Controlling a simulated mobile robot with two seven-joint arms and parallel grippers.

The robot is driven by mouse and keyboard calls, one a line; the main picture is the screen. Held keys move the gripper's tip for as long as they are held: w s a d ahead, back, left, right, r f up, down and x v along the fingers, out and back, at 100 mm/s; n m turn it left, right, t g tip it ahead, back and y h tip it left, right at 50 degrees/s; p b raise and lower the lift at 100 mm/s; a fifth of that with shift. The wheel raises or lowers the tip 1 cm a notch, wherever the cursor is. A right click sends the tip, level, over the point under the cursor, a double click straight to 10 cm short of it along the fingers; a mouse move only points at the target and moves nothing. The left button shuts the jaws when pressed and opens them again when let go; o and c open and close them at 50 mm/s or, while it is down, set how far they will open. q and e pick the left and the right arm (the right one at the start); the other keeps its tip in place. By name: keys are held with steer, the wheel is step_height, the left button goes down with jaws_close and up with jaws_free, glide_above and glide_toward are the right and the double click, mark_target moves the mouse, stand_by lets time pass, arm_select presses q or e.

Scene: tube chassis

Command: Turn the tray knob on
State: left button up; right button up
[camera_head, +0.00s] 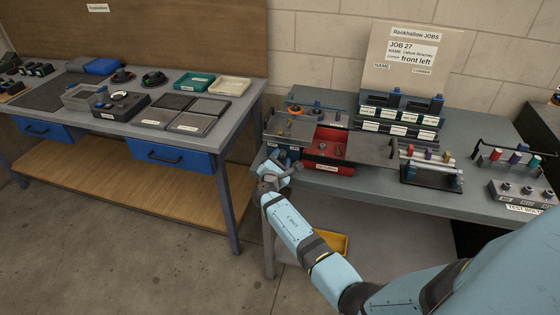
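On the right workbench (460,200), a red open tray (328,167) with a label on its front holds small dark parts. Beside it are a grey tray with small parts (290,128) on the left and a flat grey plate (372,149) on the right. I cannot make out which small part is the tray knob. My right gripper (272,176) is at the bench's front left corner, in front of and left of the red tray. A blue part (284,155) shows just behind it. The fingers are too small to read. My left gripper is out of view.
A job board (415,62) reading "JOB 27" and "front left" stands behind labelled racks (400,115). A rack of coloured parts (432,175) and a test block (522,192) are to the right. Another bench (215,150) stands left, with open floor before it.

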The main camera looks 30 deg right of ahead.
steer(key=c, duration=0.7)
steer(key=shift+o, duration=0.2)
steer(key=shift+f+m+b, duration=0.2)
steer(key=shift+m+b, duration=0.3)
steer(key=shift+b, duration=0.45)
steer(key=m+b, duration=0.2)
steer(key=b, duration=0.2)
steer(key=shift+f+m, duration=0.15)
steer(key=shift+m, duration=0.25)
steer(key=m+b, duration=0.3)
steer(key=b, duration=0.2)
steer(key=shift+m, duration=0.4)
steer(key=shift+r+m+b, duration=0.2)
steer(key=shift+m+b, duration=0.2)
steer(key=shift+b, duration=0.2)
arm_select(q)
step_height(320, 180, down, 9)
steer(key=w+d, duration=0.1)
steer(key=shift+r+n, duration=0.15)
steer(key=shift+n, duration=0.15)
arm_select(e)
steer(key=shift+r, duration=0.1)
arm_select(q)
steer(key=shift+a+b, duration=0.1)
steer(key=shift+b, duration=0.25)
arm_select(e)
steer(key=shift+m, duration=0.3)
